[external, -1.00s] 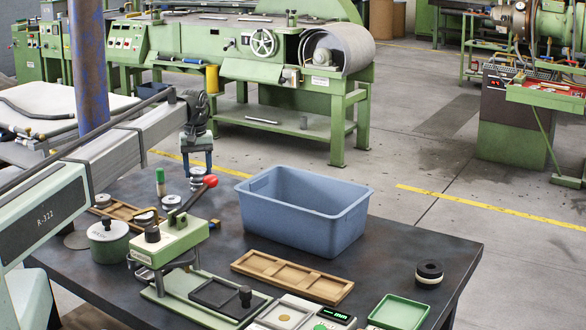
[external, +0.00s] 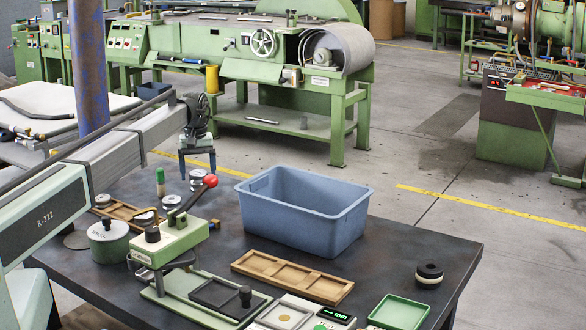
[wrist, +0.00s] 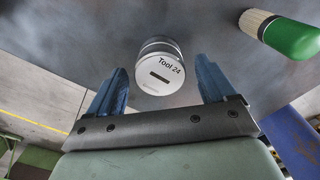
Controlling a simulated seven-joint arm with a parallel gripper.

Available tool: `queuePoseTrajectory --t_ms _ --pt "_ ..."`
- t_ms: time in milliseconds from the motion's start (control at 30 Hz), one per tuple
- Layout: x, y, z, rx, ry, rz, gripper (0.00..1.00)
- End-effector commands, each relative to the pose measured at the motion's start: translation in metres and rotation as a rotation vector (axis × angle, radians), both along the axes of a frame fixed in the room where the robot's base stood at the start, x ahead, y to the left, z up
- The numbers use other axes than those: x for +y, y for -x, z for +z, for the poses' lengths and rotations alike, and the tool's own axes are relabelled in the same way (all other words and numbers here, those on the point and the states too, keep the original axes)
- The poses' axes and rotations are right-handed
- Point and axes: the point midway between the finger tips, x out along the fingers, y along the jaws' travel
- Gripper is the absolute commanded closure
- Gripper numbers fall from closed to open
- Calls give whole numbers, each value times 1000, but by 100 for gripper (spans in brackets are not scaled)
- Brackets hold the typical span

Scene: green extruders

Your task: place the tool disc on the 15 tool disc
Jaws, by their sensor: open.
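My gripper (external: 198,164) is open and empty, above the back left part of the dark table. A silver tool disc marked "Tool 24" (wrist: 160,72) lies ahead of and between my blue fingers (wrist: 155,88) in the wrist view, not gripped. It seems to be the silver disc just below my gripper in the external view (external: 199,181). Other silver discs stand nearby, one at the press's back (external: 171,201) and one by the wooden rack (external: 144,215). No label reading 15 is legible, so I cannot tell which is the 15 tool disc.
A green-topped cylinder (external: 160,182) stands left of the disc; it also shows in the wrist view (wrist: 288,36). The blue bin (external: 285,215) is to the right. A green press with a red-knobbed lever (external: 170,243) stands in front. A wooden tray (external: 240,263) lies nearer the front.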

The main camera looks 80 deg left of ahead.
Motion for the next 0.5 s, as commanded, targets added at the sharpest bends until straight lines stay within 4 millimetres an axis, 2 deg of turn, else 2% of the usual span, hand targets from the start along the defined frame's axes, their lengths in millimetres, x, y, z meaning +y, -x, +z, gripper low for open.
queuePoseTrajectory --t_ms 167,500 --pt "0 0 14 -1 -1 0 16" --pt "1 0 76 -1 -2 0 16"
